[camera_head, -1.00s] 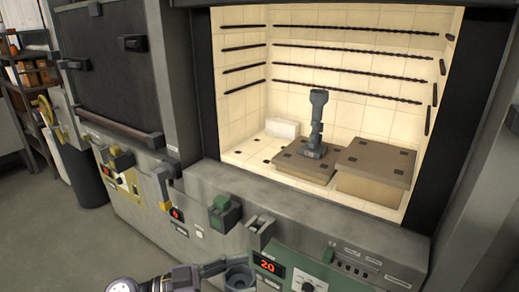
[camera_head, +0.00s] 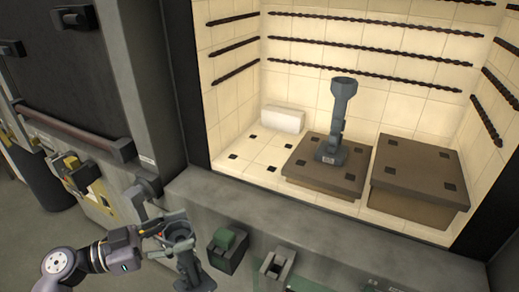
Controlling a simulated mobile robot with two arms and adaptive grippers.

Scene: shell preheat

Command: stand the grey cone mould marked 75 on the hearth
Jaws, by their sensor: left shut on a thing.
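My left gripper (camera_head: 163,233) is shut on a grey cone mould (camera_head: 190,262) with an open round cup at its top. It holds the mould roughly upright in front of the furnace, at the lower left, outside the chamber. I cannot read a number on this mould. The pale tiled hearth (camera_head: 250,172) is the furnace floor, with small dark square marks. A second grey mould (camera_head: 340,105) stands upright on the left brown block (camera_head: 305,172); a small pale label shows on its foot, too small to read. My right gripper is not in view.
A taller brown block (camera_head: 420,165) stands at the right of the chamber. A white brick (camera_head: 283,118) lies by the back left. Tiles at the left front are bare.

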